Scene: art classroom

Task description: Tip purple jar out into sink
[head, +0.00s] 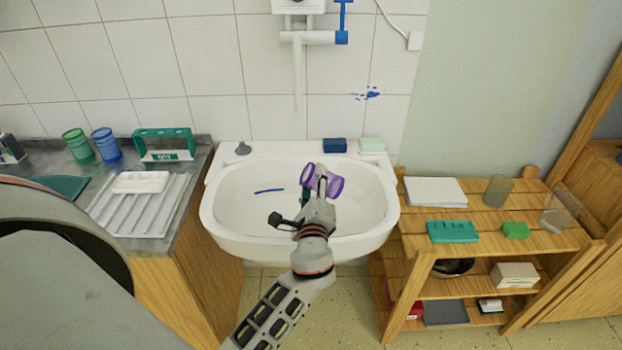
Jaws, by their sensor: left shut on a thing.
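My left gripper (318,188) is shut on the purple jar (335,186) and holds it over the right half of the white sink (222,210). The jar is see-through purple and lies tilted on its side, with purple showing on both sides of the fingers. Its middle is hidden by the gripper, and I cannot tell what is in it or which end is the mouth. A blue streak (269,190) lies in the basin left of the gripper. My right gripper is out of view.
A white tap (298,75) hangs above the basin. A blue block (334,145), pale green soap (372,145) and grey plug (243,148) sit on the back rim. Green (78,147) and blue (106,145) cups stand left; a wooden shelf (470,210) stands right.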

